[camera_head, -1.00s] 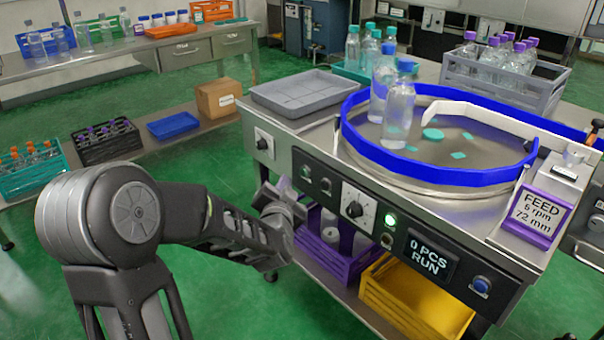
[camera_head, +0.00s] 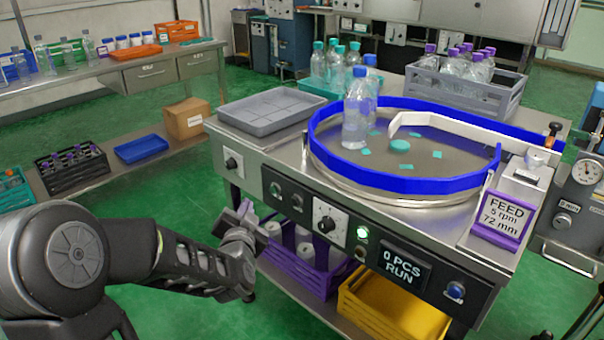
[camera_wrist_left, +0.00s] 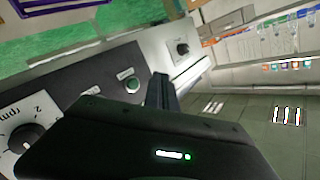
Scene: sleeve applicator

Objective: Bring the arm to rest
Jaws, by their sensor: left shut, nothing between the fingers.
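My left arm comes in from the left in the head view. Its gripper (camera_head: 243,212) points up in front of the machine's front panel (camera_head: 285,202), apart from the turntable. The jaws are shut and empty. In the left wrist view the dark gripper (camera_wrist_left: 160,92) shows close to the panel with its dial (camera_wrist_left: 28,142) and green button (camera_wrist_left: 132,84); I cannot tell the exact gap. My right gripper is not in view.
The blue-rimmed turntable (camera_head: 420,187) holds clear blue-capped bottles (camera_head: 356,112) and teal pieces. A grey tray (camera_head: 268,112) lies on the machine's left. Purple (camera_head: 318,282) and yellow (camera_head: 395,318) crates stand below. Green floor is open to the left of the machine.

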